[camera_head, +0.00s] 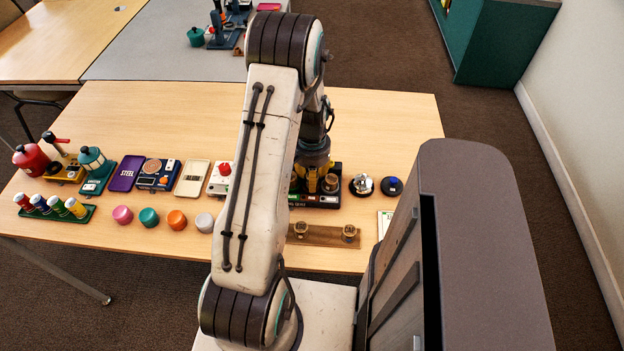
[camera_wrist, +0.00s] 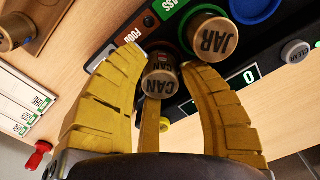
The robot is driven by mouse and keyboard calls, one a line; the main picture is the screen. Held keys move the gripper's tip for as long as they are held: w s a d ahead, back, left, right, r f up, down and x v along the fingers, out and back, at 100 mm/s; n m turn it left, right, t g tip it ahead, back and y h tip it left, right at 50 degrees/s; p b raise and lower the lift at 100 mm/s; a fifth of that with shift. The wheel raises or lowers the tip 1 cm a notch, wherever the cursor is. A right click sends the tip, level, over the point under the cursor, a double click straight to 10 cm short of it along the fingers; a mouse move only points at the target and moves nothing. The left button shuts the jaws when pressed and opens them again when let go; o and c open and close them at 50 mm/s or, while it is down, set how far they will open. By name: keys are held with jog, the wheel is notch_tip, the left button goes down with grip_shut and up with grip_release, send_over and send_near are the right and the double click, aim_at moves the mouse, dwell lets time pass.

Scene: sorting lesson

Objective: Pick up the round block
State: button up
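A larger round block marked JAR (camera_wrist: 213,40) stands just to the right, close to the right finger. In the head view, my gripper (camera_head: 312,178) points down over the panel (camera_head: 320,201), partly hidden by my arm.
A wooden rack (camera_head: 325,239) with two round blocks (camera_head: 349,232) lies in front of the panel. Pink (camera_head: 122,214), teal (camera_head: 149,216), orange (camera_head: 177,220) and white (camera_head: 205,222) round pieces sit left. The table's back (camera_head: 390,120) is clear.

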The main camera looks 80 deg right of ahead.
jog(key=c, duration=0.4)
jog(key=shift+c, duration=0.2)
